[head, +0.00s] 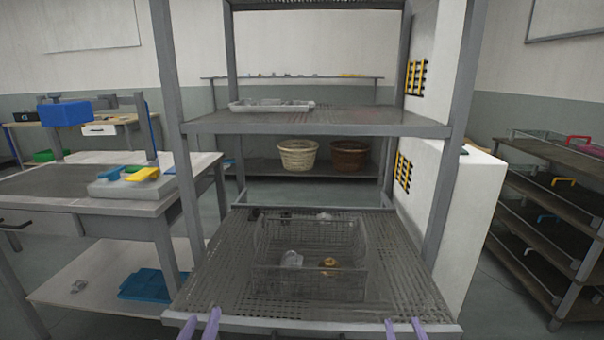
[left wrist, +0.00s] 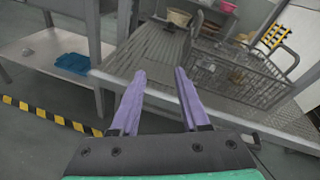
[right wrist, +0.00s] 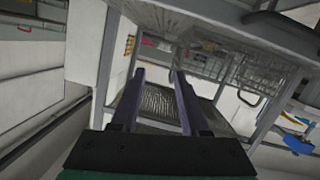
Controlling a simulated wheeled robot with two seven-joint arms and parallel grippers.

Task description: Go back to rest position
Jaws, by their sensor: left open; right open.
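My left gripper (head: 200,325) shows at the bottom edge of the head view, in front of the lower shelf's front left edge. In the left wrist view its two purple fingers (left wrist: 160,95) are spread with nothing between them. My right gripper (head: 405,328) shows at the bottom edge of the head view, in front of the shelf's front right part. Its fingers (right wrist: 157,95) are apart and empty in the right wrist view. A wire basket (head: 310,282) stands on the perforated lower shelf (head: 215,280), with a whitish item (head: 291,259) and a brownish item (head: 329,264) inside.
The rack's upper shelf (head: 350,120) holds a pale tray (head: 270,106). A dark shelf rack (head: 560,240) stands to the right. A white cabinet (head: 470,220) adjoins the rack.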

